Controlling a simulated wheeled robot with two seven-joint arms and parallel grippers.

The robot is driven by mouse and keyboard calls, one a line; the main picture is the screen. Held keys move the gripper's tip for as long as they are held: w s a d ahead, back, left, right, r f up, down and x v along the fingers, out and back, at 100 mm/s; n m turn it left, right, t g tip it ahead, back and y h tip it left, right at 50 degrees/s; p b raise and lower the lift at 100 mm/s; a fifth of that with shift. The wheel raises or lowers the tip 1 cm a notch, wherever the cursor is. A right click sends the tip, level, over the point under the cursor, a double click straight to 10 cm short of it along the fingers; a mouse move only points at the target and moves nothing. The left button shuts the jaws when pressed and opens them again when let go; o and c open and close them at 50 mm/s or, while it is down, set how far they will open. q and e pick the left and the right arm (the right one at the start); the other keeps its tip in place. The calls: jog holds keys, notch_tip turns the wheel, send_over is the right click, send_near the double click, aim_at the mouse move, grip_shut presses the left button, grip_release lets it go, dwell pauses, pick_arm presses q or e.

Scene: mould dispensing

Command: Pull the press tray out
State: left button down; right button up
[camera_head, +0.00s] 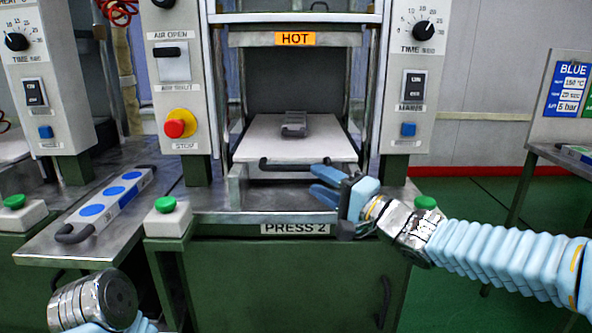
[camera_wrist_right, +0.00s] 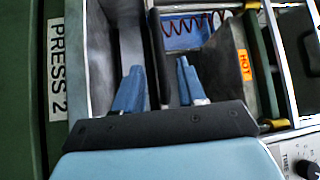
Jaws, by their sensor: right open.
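The press tray (camera_head: 252,145) is a pale flat plate inside PRESS 2, under the HOT sign. A dark block (camera_head: 294,124) sits on it. A black bar handle (camera_head: 285,167) runs along the tray's front edge. My right gripper (camera_head: 316,180) is open at the front right of the tray, its blue fingers pointing left near the handle. In the right wrist view, the dark handle (camera_wrist_right: 155,50) appears between the two open fingers (camera_wrist_right: 158,70); contact cannot be told. My left arm shows only partly at the bottom left, with its gripper out of view.
A red-topped stop button (camera_head: 175,128) is on the left panel. Green buttons stand on the bench at left (camera_head: 165,204) and behind my right wrist (camera_head: 425,202). A white bar with blue discs (camera_head: 105,200) lies on the left bench. The press posts flank the tray.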

aim_at(296, 169)
jog(key=x, duration=0.7)
jog(key=shift+w+a, duration=0.2)
jog(key=shift+w, duration=0.05)
grip_shut()
